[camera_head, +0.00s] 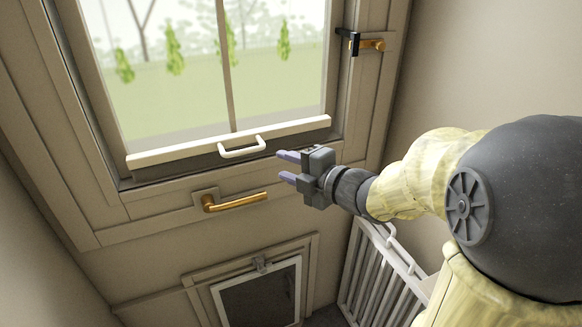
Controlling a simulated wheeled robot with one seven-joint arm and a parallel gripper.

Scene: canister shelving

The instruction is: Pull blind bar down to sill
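The white blind bar (185,149) runs across the lower part of the window, tilted in the picture. A white U-shaped handle (242,147) is on its front. A dark strip shows between the bar and the sill (165,173) just below it. My gripper (284,166) is right of the handle and slightly lower, pointing left. Its two purple fingers are apart with nothing visible between them. The fingertips appear clear of the handle; their exact depth from it is hard to tell.
A brass lever handle (235,201) sticks out below the sill. Another brass latch with a black part (371,45) is on the right frame. A pet flap (260,295) is lower down, and a white slatted gate (378,280) stands below my arm.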

